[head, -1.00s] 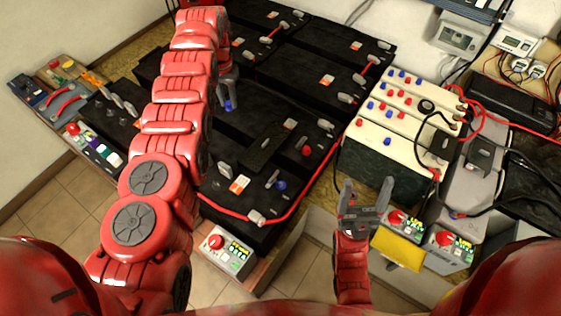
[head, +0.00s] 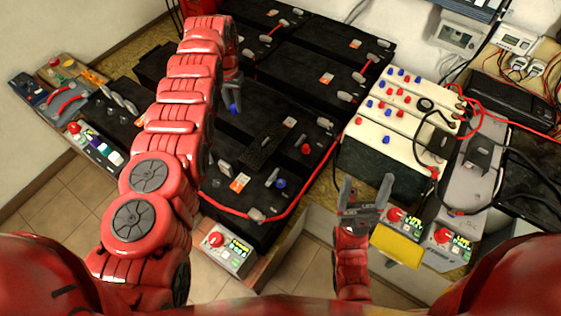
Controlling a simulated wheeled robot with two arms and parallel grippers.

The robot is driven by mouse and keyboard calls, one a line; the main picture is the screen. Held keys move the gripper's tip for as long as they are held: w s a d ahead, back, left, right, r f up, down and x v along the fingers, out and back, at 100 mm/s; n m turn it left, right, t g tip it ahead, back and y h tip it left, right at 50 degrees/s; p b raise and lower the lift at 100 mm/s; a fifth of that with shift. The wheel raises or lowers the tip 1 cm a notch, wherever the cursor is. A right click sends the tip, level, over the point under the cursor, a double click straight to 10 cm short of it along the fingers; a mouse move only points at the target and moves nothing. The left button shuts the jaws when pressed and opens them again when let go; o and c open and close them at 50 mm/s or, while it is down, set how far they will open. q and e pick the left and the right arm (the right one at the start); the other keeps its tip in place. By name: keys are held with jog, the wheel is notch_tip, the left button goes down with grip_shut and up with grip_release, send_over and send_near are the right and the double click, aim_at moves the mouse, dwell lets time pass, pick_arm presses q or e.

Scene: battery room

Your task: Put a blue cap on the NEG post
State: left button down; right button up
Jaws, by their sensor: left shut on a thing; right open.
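My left gripper (head: 233,94) is shut on a small blue cap (head: 234,110), held over the black batteries in the middle of the head view. The near black battery (head: 235,205) carries a red cap (head: 305,149), a blue cap (head: 280,183) and grey metal terminals. Which post is NEG cannot be read at this size. My red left arm hides part of the batteries' left side. My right gripper (head: 364,203) is open and empty, fingers up, in front of the cream-topped battery bank.
The cream-topped battery bank (head: 395,115) holds several red and blue caps. A red cable (head: 300,200) runs along the near battery's edge. A control box (head: 228,248) with a red button stands in front. A tool tray (head: 62,88) lies far left.

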pick_arm(q)
jog(key=shift+s+d+f+m+p, duration=0.15)
jog(key=shift+d+f+p, duration=0.15)
jog(key=shift+f, duration=0.2)
jog(key=shift+s+d+f+m+p, duration=0.15)
jog(key=shift+d+f+p, duration=0.05)
jog(key=shift+d+f, duration=0.25)
jog(key=shift+f, duration=0.1)
jog(key=s+d+f+m+p, duration=0.3)
jog(key=s+d+f+p, duration=0.3)
jog(key=s+d+f, duration=0.65)
jog(key=f+b, duration=0.3)
jog(key=f, duration=0.1)
jog(key=f+b, duration=0.2)
jog(key=f, duration=0.1)
jog(key=shift+w+d+f+b, duration=0.1)
jog(key=shift+w+d+b, duration=0.1)
jog(key=shift+w+b, duration=0.15)
dwell(0.3)
